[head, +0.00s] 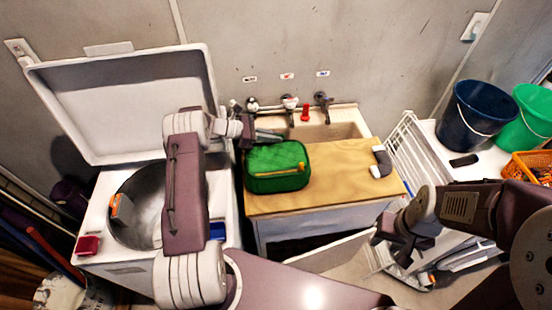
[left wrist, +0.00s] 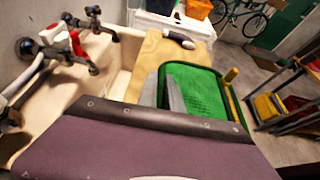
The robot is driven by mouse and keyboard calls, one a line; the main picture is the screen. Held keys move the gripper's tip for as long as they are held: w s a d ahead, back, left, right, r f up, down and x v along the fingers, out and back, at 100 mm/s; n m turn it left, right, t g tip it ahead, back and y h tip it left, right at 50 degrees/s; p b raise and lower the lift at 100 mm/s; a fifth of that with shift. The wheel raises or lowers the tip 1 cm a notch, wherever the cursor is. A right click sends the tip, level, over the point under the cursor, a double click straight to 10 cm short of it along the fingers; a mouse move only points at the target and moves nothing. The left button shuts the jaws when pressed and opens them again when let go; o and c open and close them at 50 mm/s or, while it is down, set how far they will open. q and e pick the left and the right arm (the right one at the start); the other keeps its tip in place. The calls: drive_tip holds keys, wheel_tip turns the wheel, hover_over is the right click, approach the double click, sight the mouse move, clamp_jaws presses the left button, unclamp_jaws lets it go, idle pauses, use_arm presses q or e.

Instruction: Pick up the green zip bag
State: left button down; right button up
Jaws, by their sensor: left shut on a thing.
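The green zip bag (head: 270,181), with a yellow zip along its side, is at the left end of the wooden board (head: 343,163) beside the sink. My left gripper (head: 266,138) reaches in from the left and is shut on the bag's upper back edge. In the left wrist view the grey fingers (left wrist: 170,92) meet the near side of the green bag (left wrist: 205,92). Whether the bag's underside touches the board is hidden. My right gripper (head: 402,242) is at the right, away from the bag; its jaw gap is unclear.
An open top-loading washer (head: 101,220) stands left, with an orange box (head: 121,208) at its drum. Behind the board are the sink (head: 345,130) and taps (head: 290,103). A grey-white object (head: 381,162) lies on the board's right end. Buckets (head: 480,110) stand far right.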

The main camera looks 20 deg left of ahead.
use_arm(q)
drive_tip(key=shift+r, duration=0.1)
drive_tip(key=shift+r, duration=0.55)
wheel_tip(320, 180, up, 3)
drive_tip(key=shift+f+b, duration=0.1)
drive_tip(key=shift+b, duration=0.65)
drive_tip(key=s+d+r+b, duration=0.2)
drive_tip(key=d+r, duration=0.5)
drive_tip(key=d, duration=0.4)
drive_tip(key=shift+s+d+b, duration=0.15)
drive_tip(key=shift+d+b, duration=0.1)
drive_tip(key=shift+b, duration=0.05)
